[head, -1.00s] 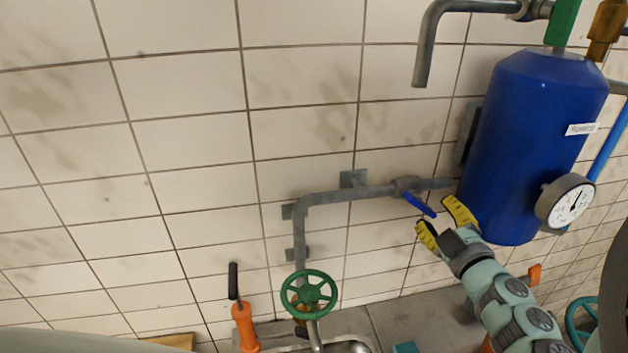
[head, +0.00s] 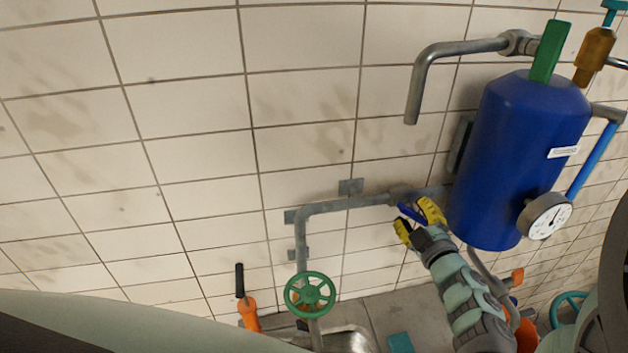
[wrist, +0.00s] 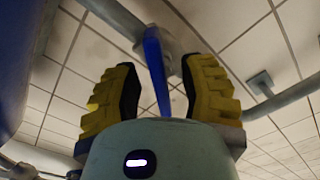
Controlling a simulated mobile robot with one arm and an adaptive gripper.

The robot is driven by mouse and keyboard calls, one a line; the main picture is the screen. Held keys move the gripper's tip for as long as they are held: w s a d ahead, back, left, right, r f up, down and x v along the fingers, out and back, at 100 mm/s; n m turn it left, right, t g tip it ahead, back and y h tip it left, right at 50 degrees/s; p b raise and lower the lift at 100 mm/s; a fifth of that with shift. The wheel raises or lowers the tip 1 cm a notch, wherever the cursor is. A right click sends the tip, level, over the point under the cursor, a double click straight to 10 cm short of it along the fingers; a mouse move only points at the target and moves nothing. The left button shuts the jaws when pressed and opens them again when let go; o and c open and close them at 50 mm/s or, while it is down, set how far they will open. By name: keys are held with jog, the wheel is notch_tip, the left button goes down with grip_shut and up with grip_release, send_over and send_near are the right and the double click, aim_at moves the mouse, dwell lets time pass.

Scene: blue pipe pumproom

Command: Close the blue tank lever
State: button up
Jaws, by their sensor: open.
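The blue lever (head: 411,214) sits on the grey pipe valve just left of the blue tank (head: 520,165). My gripper (head: 417,222) is open, with its yellow fingers on either side of the lever in the head view. In the wrist view the blue lever (wrist: 157,72) hangs between the two yellow fingers (wrist: 160,95), with visible gaps on both sides. The lever's lower end is hidden behind the gripper body in the wrist view.
The grey pipe (head: 340,205) runs left along the tiled wall and bends down to a green handwheel (head: 310,294). A pressure gauge (head: 546,216) sticks out from the tank's lower right. An orange-handled tool (head: 248,312) stands at lower left.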

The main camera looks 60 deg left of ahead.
dwell(0.3)
grip_shut()
dwell(0.3)
